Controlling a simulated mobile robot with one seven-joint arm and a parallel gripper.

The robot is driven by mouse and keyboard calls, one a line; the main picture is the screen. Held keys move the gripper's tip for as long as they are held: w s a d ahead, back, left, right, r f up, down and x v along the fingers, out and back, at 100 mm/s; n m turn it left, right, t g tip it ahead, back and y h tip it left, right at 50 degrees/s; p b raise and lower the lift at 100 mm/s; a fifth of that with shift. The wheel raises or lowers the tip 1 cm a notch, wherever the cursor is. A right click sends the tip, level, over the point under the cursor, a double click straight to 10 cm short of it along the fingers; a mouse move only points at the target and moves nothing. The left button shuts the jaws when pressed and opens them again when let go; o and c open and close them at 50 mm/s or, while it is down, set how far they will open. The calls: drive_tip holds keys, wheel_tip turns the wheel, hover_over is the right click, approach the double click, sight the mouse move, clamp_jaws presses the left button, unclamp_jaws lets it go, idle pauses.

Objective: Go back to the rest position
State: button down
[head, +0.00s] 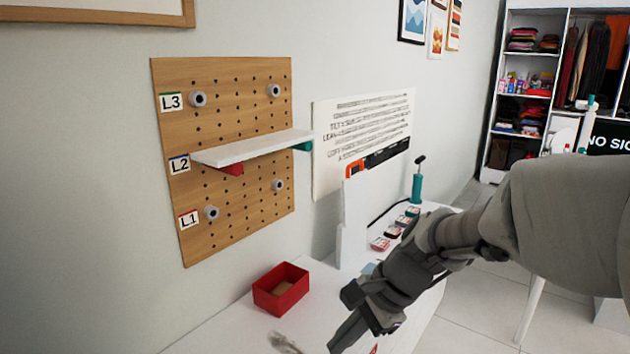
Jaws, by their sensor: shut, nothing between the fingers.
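My gripper (338,345) is at the bottom middle of the head view, over the white table (225,332). Its fingers point down and left, and it is shut and empty. My arm reaches in from the right edge. A small red box (281,290) stands on the table to the left of my gripper, apart from it.
A pegboard (230,215) labelled L1, L2, L3 hangs on the wall. A white shelf (255,146) sits at L2 with a red and a green support below. A white upright panel (353,220), a teal pump (417,180) and small cards stand further back. An open wardrobe (567,60) is far right.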

drive_tip(key=s+d+r+n+t+h+p, duration=0.2)
drive_tip(key=s+d+r+n+t+h, duration=0.2)
drive_tip(key=s+d+r+n, duration=0.5)
drive_tip(key=shift+s+d+r+n+t+h, duration=0.4)
drive_tip(key=shift+s+n+h, duration=0.5)
drive_tip(key=shift+s+n, duration=0.8)
